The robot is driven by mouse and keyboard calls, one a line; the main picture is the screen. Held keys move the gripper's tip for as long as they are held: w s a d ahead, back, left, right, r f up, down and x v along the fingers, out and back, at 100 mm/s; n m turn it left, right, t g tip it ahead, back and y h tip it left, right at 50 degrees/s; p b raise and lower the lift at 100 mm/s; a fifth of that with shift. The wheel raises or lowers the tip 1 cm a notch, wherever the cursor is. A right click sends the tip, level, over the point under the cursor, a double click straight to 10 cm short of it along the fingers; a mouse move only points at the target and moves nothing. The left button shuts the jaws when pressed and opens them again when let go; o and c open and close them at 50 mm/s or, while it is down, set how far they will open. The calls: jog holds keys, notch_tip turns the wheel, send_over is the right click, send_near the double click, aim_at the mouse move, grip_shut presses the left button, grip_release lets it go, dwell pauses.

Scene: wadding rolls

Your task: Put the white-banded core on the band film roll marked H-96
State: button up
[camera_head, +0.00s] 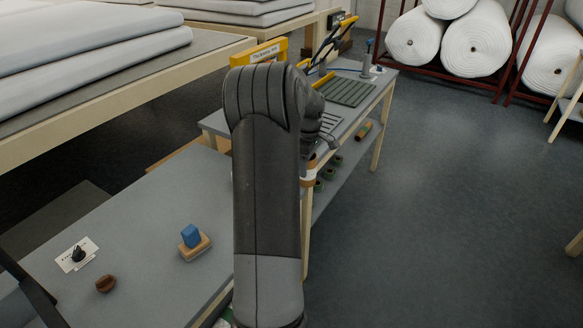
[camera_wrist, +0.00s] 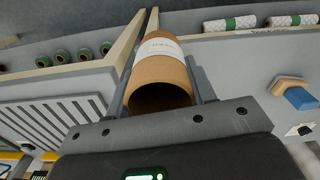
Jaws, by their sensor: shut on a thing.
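My gripper (camera_wrist: 158,90) is shut on the white-banded core (camera_wrist: 163,72), a brown cardboard tube with a white printed band around its far part. One finger lies on each side of the tube, and its open end faces the wrist camera. In the head view my arm hides most of the gripper; a bit of the brown core (camera_head: 308,183) shows beside the arm, by the table's near corner. In the wrist view two rolls with green-and-white patterned wrap (camera_wrist: 230,23) lie along the top right. I cannot read H-96 on any roll.
A grey table (camera_head: 130,245) holds a blue-topped wooden block (camera_head: 191,238), a brown knob-like piece (camera_head: 106,284) and a small black item on a white card (camera_head: 77,254). Several green rolls (camera_wrist: 63,56) lie on a lower shelf. Open floor (camera_head: 430,200) is at right.

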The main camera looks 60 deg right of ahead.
jog(key=w+a+r+n, duration=0.1)
jog(key=w+r, duration=0.3)
jog(key=w, duration=0.3)
jog(key=w+a+r+n, duration=0.1)
jog(key=w+r+n, duration=0.1)
jog(key=w+r, duration=0.3)
jog(key=shift+w+a+f, duration=0.55)
jog(key=shift+w+f, duration=1.4)
jog(key=shift+w, duration=0.15)
jog(key=shift+w+a+f, duration=0.55)
jog(key=shift+w+f, duration=1.45)
jog(key=shift+w, duration=0.15)
jog(key=shift+w+a+f, duration=0.55)
jog(key=shift+w+f, duration=1.4)
jog(key=shift+w, duration=0.15)
jog(key=shift+f, duration=0.2)
jog(key=o, duration=1)
jog(key=shift+r, duration=0.1)
